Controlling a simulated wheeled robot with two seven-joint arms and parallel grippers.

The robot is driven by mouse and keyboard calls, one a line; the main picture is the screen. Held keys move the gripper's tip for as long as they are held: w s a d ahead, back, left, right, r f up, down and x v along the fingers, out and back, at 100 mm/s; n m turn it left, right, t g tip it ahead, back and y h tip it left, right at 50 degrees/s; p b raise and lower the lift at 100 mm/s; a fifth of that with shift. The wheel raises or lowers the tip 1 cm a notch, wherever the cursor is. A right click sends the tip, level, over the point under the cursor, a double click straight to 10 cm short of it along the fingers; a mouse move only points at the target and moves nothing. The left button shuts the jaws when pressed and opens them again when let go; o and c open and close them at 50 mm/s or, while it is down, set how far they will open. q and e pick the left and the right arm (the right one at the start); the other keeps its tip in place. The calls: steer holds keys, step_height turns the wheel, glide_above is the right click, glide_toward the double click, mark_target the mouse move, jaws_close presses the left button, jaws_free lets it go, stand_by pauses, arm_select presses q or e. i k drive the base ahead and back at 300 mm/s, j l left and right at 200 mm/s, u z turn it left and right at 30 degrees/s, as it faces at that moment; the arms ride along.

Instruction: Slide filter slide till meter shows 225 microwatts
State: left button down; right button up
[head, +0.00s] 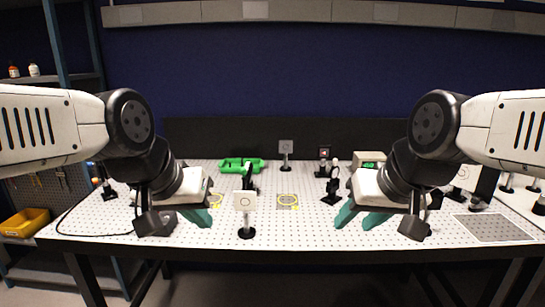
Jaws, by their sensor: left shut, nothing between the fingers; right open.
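A pale box with a small green display (369,164), which looks like the meter, stands at the back right of the perforated table; its reading is too small to make out. I cannot tell for sure which part is the filter slide. A dark mount (250,177) stands near the middle, and another with a pale top (332,182) stands right of it. My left gripper (198,217) is shut and empty over the left half of the table. My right gripper (358,222) is open and empty, right of centre, partly in front of the meter's area.
A green tray (241,163) and a grey plate on a post (286,148) are at the back. More posts stand far right.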

mark_target(244, 171)
steer(key=z, duration=0.8)
steer(key=u, duration=1.1)
steer(key=i+j, duration=0.15)
steer(key=j, duration=0.15)
steer(key=i+j+z, duration=0.15)
steer(key=j, duration=0.2)
steer(key=i+j, duration=0.1)
steer(key=j, duration=0.2)
steer(key=i+j+z, duration=0.15)
steer(key=j, duration=0.2)
steer(key=l, duration=0.2)
